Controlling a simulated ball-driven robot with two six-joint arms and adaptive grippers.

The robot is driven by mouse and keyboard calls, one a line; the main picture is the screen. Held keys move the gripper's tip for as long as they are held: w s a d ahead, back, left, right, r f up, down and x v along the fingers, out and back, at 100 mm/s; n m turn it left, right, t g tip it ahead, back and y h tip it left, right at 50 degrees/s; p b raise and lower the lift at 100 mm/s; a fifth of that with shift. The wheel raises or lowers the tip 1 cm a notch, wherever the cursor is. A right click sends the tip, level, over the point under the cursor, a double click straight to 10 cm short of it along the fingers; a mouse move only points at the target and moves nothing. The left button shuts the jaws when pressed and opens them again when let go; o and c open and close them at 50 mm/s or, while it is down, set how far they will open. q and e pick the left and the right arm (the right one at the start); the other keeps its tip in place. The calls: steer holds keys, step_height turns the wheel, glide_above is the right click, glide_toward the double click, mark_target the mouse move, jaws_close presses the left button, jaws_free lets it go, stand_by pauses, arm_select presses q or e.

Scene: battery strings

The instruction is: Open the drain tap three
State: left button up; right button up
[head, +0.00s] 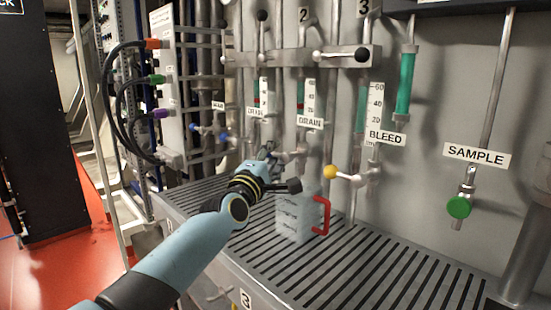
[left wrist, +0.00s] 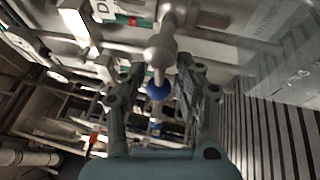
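The DRAIN label (head: 310,121) hangs below a sight gauge. Under it is a metal tap (head: 298,153), partly hidden by my left gripper (head: 268,152). In the left wrist view, a tap body (left wrist: 163,48) carries a short lever ending in a blue ball knob (left wrist: 158,91). My left gripper (left wrist: 160,72) is open, with one finger on each side of the knob and lever. Gaps show beside the knob; I cannot tell whether either finger touches it. The knob is hidden in the head view. My right gripper is in neither view.
A translucent jug (head: 296,215) with a red handle stands on the slatted bench (head: 375,265) below the taps. A BLEED tap with a yellow knob (head: 330,172) is right of the gripper. A SAMPLE tap with a green knob (head: 459,207) is farther right. Blue-knobbed taps (head: 223,135) are left.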

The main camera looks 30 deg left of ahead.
arm_select(q)
steer(key=shift+w, duration=0.5)
steer(key=shift+r, duration=0.1)
steer(key=shift+c, duration=0.2)
jaws_close()
